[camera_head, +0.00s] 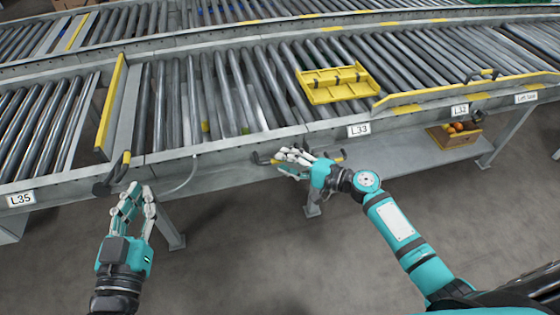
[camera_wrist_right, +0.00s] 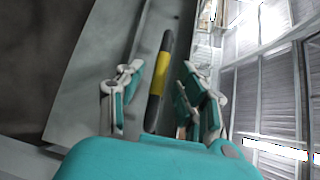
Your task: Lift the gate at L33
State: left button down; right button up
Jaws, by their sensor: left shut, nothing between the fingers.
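The L33 label (camera_head: 359,130) is on the front rail of the conveyor. A dark lever with a yellow band (camera_head: 335,158) sticks out below the rail, just left of the label. My right gripper (camera_head: 286,159) is at this lever. In the right wrist view a grey bar with a yellow band (camera_wrist_right: 157,85) stands between the open fingers of my right gripper (camera_wrist_right: 164,80), with gaps on both sides. A yellow frame-like piece (camera_head: 336,84) lies over the rollers behind the label; I cannot tell whether it is the gate. My left gripper (camera_head: 138,194) is shut and empty, in front of the rail.
A raised yellow bar (camera_head: 110,102) with a dark lever (camera_head: 120,168) stands nearer the L35 label (camera_head: 21,198). A long yellow guard (camera_head: 465,92) runs along the right rail near the L32 label (camera_head: 460,110). A crate of tomatoes (camera_head: 455,136) sits on the lower shelf. The floor in front is clear.

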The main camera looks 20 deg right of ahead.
jog(key=shift+x, duration=1.2)
grip_shut()
